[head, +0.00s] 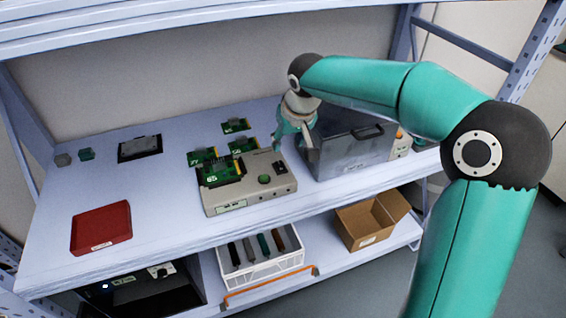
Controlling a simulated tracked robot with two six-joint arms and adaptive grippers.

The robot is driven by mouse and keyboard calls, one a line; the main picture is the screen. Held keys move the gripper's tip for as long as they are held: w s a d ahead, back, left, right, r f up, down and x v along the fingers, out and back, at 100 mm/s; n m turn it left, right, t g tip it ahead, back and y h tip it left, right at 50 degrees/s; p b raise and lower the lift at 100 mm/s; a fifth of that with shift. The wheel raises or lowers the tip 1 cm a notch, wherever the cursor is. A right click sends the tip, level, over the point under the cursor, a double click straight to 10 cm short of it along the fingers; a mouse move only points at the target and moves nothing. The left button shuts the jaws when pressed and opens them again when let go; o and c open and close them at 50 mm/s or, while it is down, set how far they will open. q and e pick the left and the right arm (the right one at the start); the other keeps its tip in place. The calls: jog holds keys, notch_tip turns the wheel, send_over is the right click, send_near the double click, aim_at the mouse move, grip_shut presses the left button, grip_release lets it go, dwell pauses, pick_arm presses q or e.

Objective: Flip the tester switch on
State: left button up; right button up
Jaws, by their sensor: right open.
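The tester (222,200) is a beige box in the middle of the shelf top, with a green circuit board (218,174) standing on its left part. A round green button (264,181) shows on its top right, with a small dark part (279,167) behind it that may be the switch. Its position is too small to tell. My right gripper (293,145) is open and empty, pointing down above the tester's back right corner. I cannot tell whether it touches the tester. My left gripper is out of view.
A grey box with a handle (345,150) stands close right of the tester. More green boards (236,125) lie behind it. A red tray (101,228) and dark tablet (139,147) lie left, with free room between. Below are a white crate (262,276) and cardboard box (370,221).

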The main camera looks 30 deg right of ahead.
aim_at(280, 166)
jog(key=x, duration=1.3)
jog(key=shift+r, duration=0.1)
grip_shut()
